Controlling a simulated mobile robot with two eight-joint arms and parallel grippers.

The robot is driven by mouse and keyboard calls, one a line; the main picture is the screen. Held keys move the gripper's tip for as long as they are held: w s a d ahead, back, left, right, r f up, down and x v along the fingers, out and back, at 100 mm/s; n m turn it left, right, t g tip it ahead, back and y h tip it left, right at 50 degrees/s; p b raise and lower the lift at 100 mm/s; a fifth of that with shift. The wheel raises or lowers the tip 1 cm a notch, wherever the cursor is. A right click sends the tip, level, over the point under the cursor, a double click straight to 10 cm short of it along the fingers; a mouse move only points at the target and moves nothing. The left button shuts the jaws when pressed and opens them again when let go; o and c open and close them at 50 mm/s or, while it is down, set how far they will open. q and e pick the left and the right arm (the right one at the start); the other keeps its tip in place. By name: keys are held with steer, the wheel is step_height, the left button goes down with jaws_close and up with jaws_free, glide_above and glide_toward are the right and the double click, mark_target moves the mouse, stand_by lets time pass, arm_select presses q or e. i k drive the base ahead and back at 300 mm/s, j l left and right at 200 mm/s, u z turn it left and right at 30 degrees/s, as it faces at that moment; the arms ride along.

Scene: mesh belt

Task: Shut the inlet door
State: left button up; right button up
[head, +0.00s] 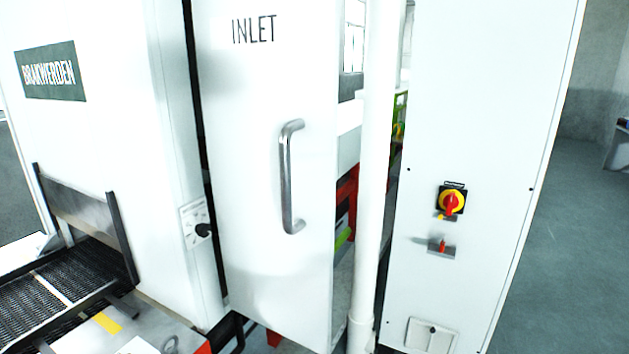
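The inlet door (262,150) is a tall white panel marked INLET, in the middle of the head view. A curved metal handle (287,178) is fixed near its right edge. The door stands ajar: a dark gap shows along its left side, and its right edge is apart from the white post and cabinet, with room and objects visible between. Neither of my grippers is in view, and nothing touches the handle.
A mesh belt (35,305) runs at lower left beside the machine housing (120,150). Open floor (570,240) lies at far right.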

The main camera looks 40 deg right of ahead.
mark_target(269, 69)
steer(key=z, duration=1.25)
